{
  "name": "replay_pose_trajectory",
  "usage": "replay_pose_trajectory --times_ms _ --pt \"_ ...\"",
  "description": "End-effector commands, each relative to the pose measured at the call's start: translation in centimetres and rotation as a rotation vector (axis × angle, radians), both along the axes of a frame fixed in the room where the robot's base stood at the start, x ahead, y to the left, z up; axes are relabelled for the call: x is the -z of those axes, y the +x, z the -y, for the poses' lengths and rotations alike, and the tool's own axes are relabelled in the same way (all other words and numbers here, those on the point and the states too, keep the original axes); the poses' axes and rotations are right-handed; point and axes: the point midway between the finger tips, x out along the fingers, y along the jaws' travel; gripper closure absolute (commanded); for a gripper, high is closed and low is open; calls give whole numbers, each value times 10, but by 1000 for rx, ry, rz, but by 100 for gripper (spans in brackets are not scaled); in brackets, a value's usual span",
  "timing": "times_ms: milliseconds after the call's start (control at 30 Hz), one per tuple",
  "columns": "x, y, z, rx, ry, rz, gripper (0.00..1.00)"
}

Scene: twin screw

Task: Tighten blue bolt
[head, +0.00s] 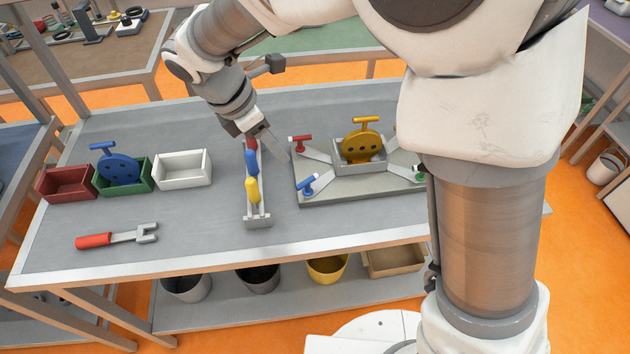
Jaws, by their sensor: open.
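A blue T-handled bolt (308,184) stands at the front left corner of the grey fixture plate (345,189). A red T-handled bolt (300,141) stands at the plate's back left. A yellow disc with a T handle (361,138) stands upright in a grey holder at the plate's middle. My gripper (265,148) is open. It is at the back end of a narrow rack (257,222) with red, blue and yellow handles, left of the plate and apart from the blue bolt. Whether its fingers touch the red handle (251,144) cannot be told.
Red (66,192), green (138,187) and white (182,178) boxes stand at the left; a blue disc (118,169) sits in the green one. A red-handled wrench (118,236) lies at the front left. My arm hides the plate's right side. The table between wrench and rack is clear.

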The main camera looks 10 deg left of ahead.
Motion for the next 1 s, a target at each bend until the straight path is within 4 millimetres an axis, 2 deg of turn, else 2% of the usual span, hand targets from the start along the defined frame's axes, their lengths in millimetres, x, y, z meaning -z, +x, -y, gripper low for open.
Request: replay_pose_trajectory --times_ms 167,700,800,1000 --pt "23 4 8 2 -4 -4 53" --pt "129 29 45 3 -3 -4 53" --pt "143 32 49 5 -2 -3 53" --pt "157 36 54 4 -1 -1 53"
